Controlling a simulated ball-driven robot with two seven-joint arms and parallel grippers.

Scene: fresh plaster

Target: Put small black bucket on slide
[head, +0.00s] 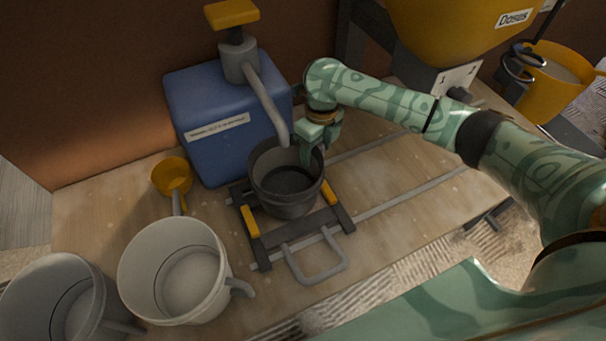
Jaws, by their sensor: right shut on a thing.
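The small black bucket (285,203) stands upright on the dark slide (339,217), between its yellow side pieces, close to the blue pump box. My right gripper (308,160) is at the bucket's far right rim, pointing down, and is shut on the rim. The bucket looks empty and dark inside. Its underside is hidden, so I cannot tell whether it rests fully on the slide. My left gripper is not in view.
A blue box (215,140) with a grey spout and yellow push top (232,13) stands behind. A yellow scoop (173,176) and two pale buckets (165,240) (50,315) are at left. Grey rails (400,200) run right toward a yellow hopper (455,30). A yellow bucket (548,95) hangs at right.

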